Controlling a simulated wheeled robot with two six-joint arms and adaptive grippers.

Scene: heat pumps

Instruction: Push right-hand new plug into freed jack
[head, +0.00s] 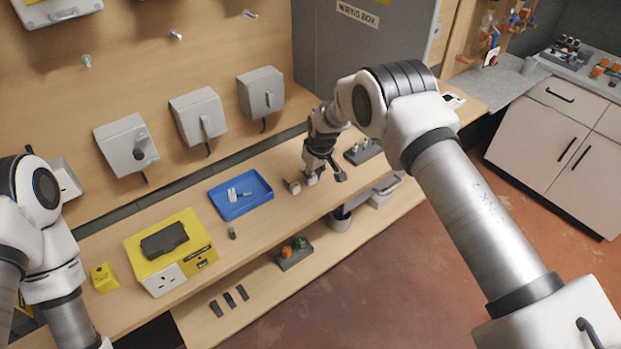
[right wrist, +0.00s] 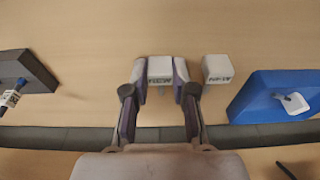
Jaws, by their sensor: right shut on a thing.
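My right gripper (head: 318,168) is low over the bench, left of the dark block. In the right wrist view its two fingers (right wrist: 160,75) are closed on a small white labelled piece (right wrist: 160,68), apparently the right-hand new plug. I cannot tell which jack is the freed one. My left arm shows at the left edge of the head view, but its gripper is not visible.
A blue tray (head: 226,209) holding white pieces lies left of the blocks. A dark block (head: 364,155) with upright plugs stands to the right; its labelled blue-tipped cable end shows in the wrist view. A yellow socket box (head: 170,243) is farther left. Grey boxes (head: 128,146) hang on the wall.

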